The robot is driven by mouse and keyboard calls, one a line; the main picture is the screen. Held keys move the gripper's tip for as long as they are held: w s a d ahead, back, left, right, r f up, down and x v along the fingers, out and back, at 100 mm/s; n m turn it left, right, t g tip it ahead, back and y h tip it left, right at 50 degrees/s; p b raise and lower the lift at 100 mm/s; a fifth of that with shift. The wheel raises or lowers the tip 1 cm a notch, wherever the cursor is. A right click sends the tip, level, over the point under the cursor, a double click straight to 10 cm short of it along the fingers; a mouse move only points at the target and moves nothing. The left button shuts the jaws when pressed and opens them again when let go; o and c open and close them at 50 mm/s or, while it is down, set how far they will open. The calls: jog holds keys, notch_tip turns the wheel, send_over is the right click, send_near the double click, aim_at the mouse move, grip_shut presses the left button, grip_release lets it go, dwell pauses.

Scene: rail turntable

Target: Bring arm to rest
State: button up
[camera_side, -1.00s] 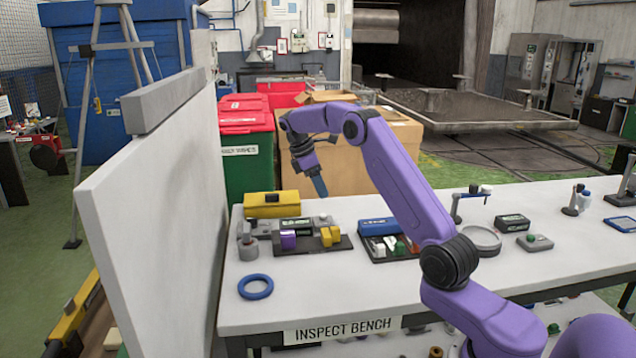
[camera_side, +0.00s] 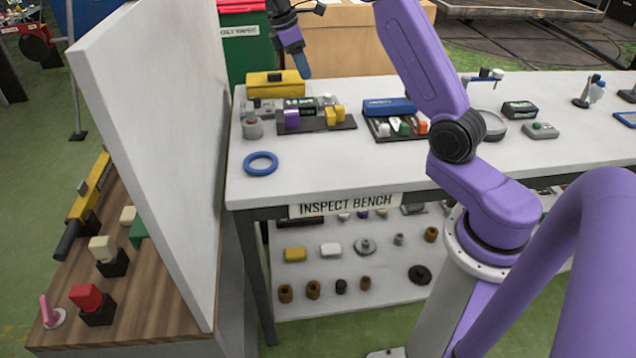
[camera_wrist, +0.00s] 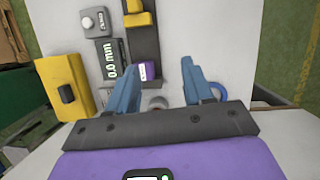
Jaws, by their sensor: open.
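My purple arm rises from its base beside the inspect bench (camera_side: 400,170), with its label on the front edge. My gripper (camera_side: 307,74) hangs above the back left part of the bench, pointing down. In the wrist view my gripper (camera_wrist: 158,80) shows two blue fingers set apart, with nothing between them. The gauge also stands on the bench in the side view (camera_side: 300,103).
A yellow case (camera_side: 275,84) lies behind the gauge. A blue ring (camera_side: 260,163) lies near the front edge. A tray with a blue case (camera_side: 389,107) is to the right. A tall white panel (camera_side: 165,130) stands at the bench's left. The bench front is mostly clear.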

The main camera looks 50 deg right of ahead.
jog(key=s+a+r+n+t+y, duration=0.1)
jog(key=s+a, duration=0.6)
jog(key=a, duration=0.3)
jog(key=s+a+n+t, duration=0.1)
jog(key=s+a, duration=0.6)
jog(key=a, duration=0.3)
jog(key=s+f+y, duration=0.1)
jog(key=s+f, duration=0.1)
jog(key=s, duration=1)
jog(key=s+a+f+y, duration=0.1)
jog(key=s+f, duration=0.1)
jog(key=s, duration=1)
jog(key=shift+s+f+n+y, duration=0.25)
jog(key=shift+n+y, duration=0.05)
jog(key=shift+n, duration=0.1)
